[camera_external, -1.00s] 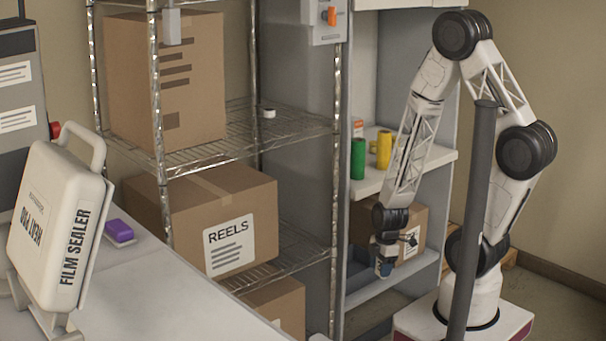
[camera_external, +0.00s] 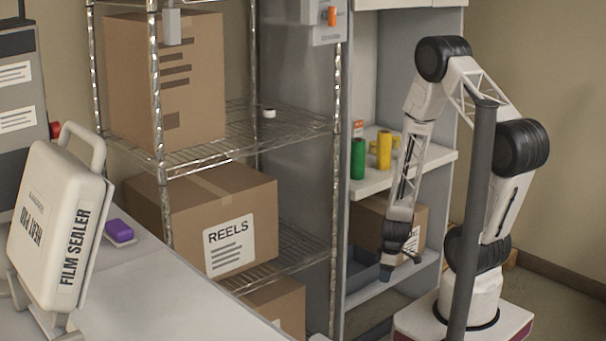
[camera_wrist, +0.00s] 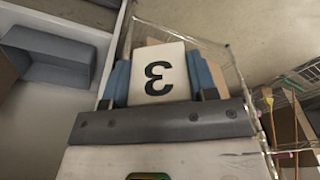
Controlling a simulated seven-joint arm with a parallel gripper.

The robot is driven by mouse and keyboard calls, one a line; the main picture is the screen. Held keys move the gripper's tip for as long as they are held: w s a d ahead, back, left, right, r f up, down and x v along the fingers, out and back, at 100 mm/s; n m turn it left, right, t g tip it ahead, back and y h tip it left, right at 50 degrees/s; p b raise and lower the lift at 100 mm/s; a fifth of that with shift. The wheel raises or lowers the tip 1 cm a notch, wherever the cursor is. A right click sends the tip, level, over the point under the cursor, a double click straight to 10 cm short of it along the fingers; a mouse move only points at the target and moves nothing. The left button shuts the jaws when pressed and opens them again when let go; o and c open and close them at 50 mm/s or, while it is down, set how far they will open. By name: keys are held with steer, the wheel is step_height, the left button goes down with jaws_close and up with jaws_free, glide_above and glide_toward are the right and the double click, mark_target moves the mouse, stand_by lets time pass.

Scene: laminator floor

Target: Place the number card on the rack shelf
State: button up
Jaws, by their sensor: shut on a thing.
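The number card (camera_wrist: 158,72) is a cream card with a black 3, which appears upside down in the wrist view. My gripper (camera_wrist: 161,78) is shut on it, with a blue finger at each side edge. In the external view my gripper (camera_external: 386,273) is low in front of the cabinet at the right, and the card cannot be made out there. The wire rack shelf (camera_external: 290,127) stands to the left of my gripper and higher, apart from it. A lower rack shelf (camera_external: 290,252) also shows.
A tall carton (camera_external: 185,80) and a small white roll (camera_external: 268,113) are on the upper wire shelf. The REELS box (camera_external: 215,215) fills much of the lower one. Green (camera_external: 358,158) and yellow (camera_external: 384,150) cylinders stand on the cabinet shelf. A grey pole (camera_external: 475,200) crosses before my arm.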

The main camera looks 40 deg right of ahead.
steer(key=w+d+f+m+h, duration=0.15)
steer(key=d+f+m, duration=0.25)
steer(key=d, duration=0.4)
steer(key=w+d+f+m+y, duration=0.1)
steer(key=w+d+f+m, duration=0.25)
steer(key=d, duration=0.45)
steer(key=s+d+f+m+h, duration=0.1)
steer(key=d+m, duration=0.8)
steer(key=d, duration=1.2)
steer(key=shift+s+d+f, duration=0.25)
steer(key=shift+s+f, duration=0.05)
steer(key=shift+f, duration=0.3)
stand_by(0.4)
steer(key=shift+d+r, duration=0.1)
steer(key=shift+d, duration=0.3)
